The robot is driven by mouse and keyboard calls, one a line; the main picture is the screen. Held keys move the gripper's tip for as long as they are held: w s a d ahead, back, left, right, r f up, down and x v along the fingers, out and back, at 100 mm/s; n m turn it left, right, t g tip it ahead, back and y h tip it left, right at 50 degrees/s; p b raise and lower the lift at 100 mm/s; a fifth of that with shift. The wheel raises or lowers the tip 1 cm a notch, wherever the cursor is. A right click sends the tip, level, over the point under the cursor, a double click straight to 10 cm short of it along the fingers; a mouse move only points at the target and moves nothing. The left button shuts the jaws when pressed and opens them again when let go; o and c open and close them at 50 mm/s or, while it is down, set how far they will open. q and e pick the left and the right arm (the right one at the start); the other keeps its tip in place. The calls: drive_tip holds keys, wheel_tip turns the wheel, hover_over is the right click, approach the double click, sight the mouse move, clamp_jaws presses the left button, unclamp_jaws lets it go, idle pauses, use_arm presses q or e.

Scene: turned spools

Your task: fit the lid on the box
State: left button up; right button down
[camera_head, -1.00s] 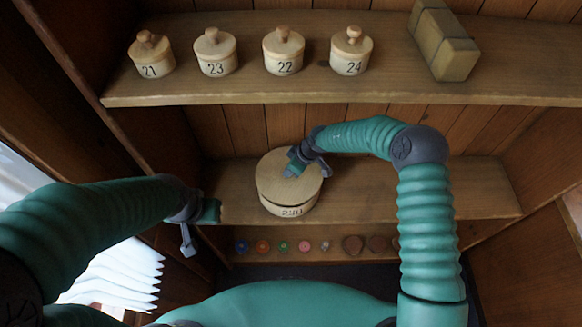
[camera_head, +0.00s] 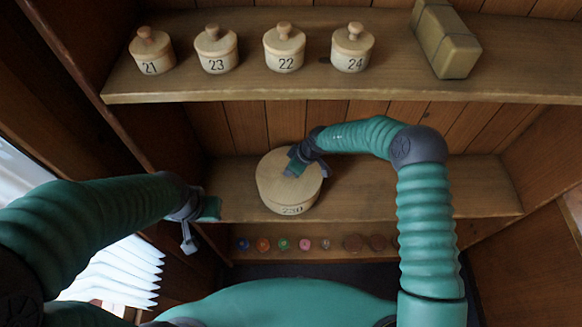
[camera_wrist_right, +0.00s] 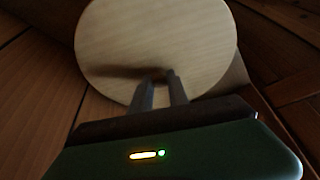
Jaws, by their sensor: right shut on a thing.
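The round wooden box (camera_head: 291,209), marked 230, stands on the middle shelf. The pale round lid (camera_head: 275,172) sits on top of it, and no clear gap shows between them in the head view. My right gripper (camera_head: 292,168) is over the lid and shut on its knob, which the fingers hide. In the right wrist view the lid (camera_wrist_right: 155,45) fills the top middle, with the two fingers of my right gripper (camera_wrist_right: 160,80) close together against it. My left gripper (camera_head: 200,222) hangs left of the shelf, away from the box; its jaw opening is unclear.
Several small lidded boxes, such as the one marked 22 (camera_head: 284,60), stand on the upper shelf (camera_head: 330,90) beside a block (camera_head: 447,45). Small coloured items (camera_head: 284,244) line the lower shelf. The middle shelf (camera_head: 420,200) is clear right of the box.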

drive_tip(key=shift+f, duration=0.15)
idle(0.7)
drive_tip(key=c, duration=1.2)
unclamp_jaws()
drive_tip(key=o, duration=0.4)
drive_tip(key=shift+r+p, duration=0.7)
drive_tip(key=shift+r, duration=0.05)
